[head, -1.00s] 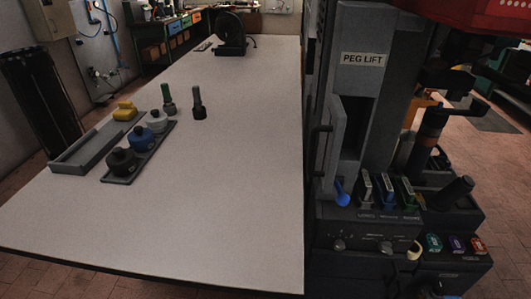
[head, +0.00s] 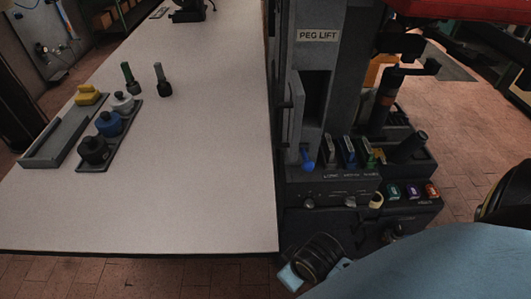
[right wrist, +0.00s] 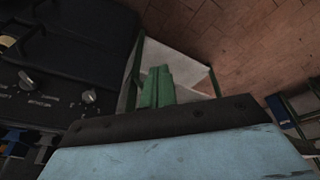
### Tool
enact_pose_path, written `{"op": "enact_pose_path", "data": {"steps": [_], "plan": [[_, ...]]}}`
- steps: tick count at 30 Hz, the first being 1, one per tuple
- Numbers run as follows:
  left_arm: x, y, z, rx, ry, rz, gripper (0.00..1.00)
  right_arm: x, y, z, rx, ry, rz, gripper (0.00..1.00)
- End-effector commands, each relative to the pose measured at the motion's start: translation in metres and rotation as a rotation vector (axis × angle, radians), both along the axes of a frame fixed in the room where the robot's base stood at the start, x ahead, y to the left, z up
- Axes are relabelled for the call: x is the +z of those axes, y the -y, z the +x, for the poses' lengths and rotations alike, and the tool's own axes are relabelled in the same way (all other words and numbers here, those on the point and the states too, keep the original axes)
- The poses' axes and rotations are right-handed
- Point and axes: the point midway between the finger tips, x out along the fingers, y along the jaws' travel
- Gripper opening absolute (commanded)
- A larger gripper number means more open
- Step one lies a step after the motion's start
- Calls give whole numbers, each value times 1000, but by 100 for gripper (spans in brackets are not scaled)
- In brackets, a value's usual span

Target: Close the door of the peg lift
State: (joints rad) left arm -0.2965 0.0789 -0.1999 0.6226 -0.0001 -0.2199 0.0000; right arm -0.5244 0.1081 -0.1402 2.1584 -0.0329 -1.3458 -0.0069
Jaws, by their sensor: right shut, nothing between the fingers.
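The peg lift (head: 311,62) is a tall grey unit with a "PEG LIFT" label, at the right edge of the white table. Its narrow grey door (head: 296,118), with a dark vertical handle (head: 287,97), stands swung out to the left of the dark opening (head: 314,98). My right arm comes in from the lower right in the head view, its wrist low in front of the machine. My right gripper (right wrist: 157,86) shows green fingers pressed together, empty, in the right wrist view. It is well below and apart from the door. My left gripper is out of view.
Blue, dark and green levers (head: 348,152) stand below the opening, above a panel with knobs (head: 309,202). Coloured buttons (head: 412,191) are to the right. The white table (head: 210,170) holds a rack of knobbed weights (head: 110,137); its right part is clear.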

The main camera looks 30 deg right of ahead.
Motion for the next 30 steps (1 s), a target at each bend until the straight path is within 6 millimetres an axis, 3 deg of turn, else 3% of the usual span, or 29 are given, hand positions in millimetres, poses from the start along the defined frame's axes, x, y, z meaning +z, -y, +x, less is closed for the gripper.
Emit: {"op": "enact_pose_path", "data": {"steps": [1,5,14,19,24,30], "plan": [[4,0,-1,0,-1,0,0,18,1,1,-1,13,-4,0],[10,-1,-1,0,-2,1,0,59,7,11,4,63,-79,0],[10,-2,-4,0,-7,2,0,80,24,59,51,186,-384,0],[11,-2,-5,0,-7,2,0,105,28,96,102,275,-622,0],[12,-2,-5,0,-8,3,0,157,18,140,177,388,-946,0],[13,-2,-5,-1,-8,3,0,220,-7,173,242,489,-1272,0]]}}
